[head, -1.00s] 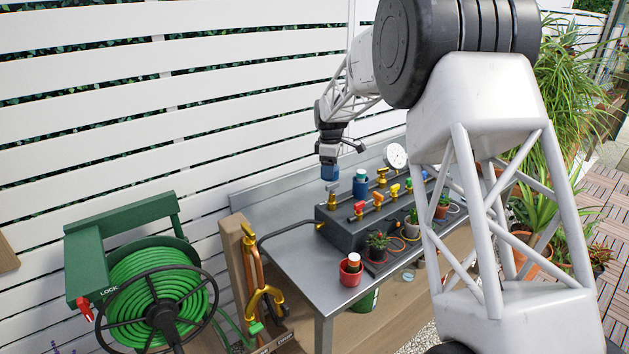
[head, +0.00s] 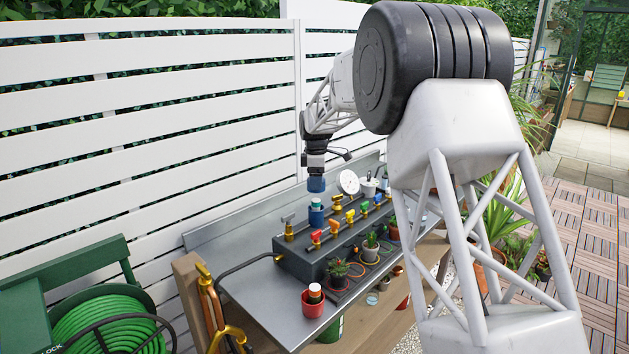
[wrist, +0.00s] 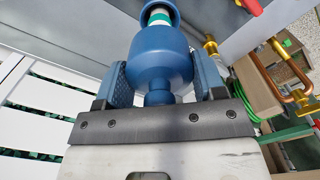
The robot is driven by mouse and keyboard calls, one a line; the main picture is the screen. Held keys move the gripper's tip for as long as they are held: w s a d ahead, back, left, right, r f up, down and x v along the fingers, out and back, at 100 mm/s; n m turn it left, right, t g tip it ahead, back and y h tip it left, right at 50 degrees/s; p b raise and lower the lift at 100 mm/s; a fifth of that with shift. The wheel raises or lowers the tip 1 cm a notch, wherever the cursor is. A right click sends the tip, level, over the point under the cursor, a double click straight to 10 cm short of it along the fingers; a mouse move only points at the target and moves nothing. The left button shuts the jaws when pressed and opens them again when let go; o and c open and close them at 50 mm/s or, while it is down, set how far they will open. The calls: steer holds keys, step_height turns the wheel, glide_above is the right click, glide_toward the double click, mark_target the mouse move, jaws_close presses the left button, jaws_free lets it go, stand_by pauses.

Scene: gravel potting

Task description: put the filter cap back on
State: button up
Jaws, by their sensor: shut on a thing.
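My gripper (head: 316,172) is shut on the blue filter cap (head: 316,185). In the wrist view the cap (wrist: 160,65) sits between both fingers, its narrow knob towards the palm and its wide end pointing away. The blue filter housing (head: 316,216) stands upright on the dark manifold box, with a white and green cartridge top showing. The cap hangs just above it with a small gap, roughly in line in the head view. In the wrist view, the green and white cartridge (wrist: 158,16) shows past the cap's rim, partly hidden by it.
The manifold box (head: 300,258) carries a brass tap (head: 289,229) left of the housing, several coloured valves to the right and a round gauge (head: 349,182) behind. A slatted fence is behind.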

mark_target(316, 199)
steer(key=shift+f, duration=0.1)
steer(key=shift+f, duration=3.1)
steer(key=shift+f, duration=0.15)
stand_by(0.6)
steer(key=o, duration=1)
steer(key=shift+o, duration=0.6)
steer(key=shift+r, duration=3.5)
